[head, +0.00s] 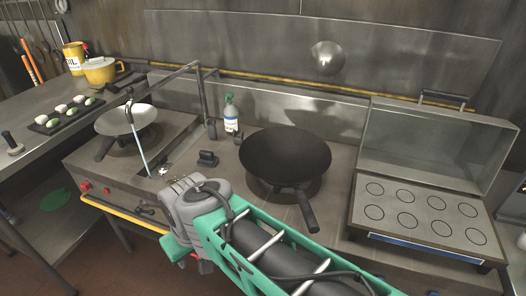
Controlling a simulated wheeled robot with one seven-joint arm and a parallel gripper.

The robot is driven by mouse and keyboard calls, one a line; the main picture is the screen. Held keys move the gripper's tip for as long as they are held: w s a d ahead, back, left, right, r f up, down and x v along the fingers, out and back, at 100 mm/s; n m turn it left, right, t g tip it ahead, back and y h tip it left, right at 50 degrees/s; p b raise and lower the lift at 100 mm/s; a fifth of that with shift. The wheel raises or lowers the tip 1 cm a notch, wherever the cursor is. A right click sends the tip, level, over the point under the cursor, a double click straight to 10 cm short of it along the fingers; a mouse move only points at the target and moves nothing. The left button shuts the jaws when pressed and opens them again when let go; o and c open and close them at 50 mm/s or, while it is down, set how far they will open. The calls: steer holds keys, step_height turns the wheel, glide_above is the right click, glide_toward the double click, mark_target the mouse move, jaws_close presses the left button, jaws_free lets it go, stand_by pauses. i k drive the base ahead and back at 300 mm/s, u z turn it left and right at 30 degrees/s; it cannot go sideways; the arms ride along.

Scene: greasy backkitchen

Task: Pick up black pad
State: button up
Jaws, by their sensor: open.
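A flat black pad (46,129) lies on the steel counter at the left, with several small white and green pieces on it in rows. It is the clearest match for the black pad; another flat dark thing (131,79) lies farther back, too small to make out. My gripper (186,256) is at the lower middle, in front of the stove edge, to the right of and well apart from the pad. It is open; its fingertips are mostly hidden behind the wrist, and I see nothing held.
A yellow pot (101,72) and an oil can (74,58) stand behind the pad. A light wok (125,121) and a dark wok (285,155) sit on the stove. An open-lidded griddle (420,212) is at right.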

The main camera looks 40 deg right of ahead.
mark_target(206, 159)
steer(key=u, duration=0.2)
steer(key=i, duration=1.45)
steer(key=z, duration=0.55)
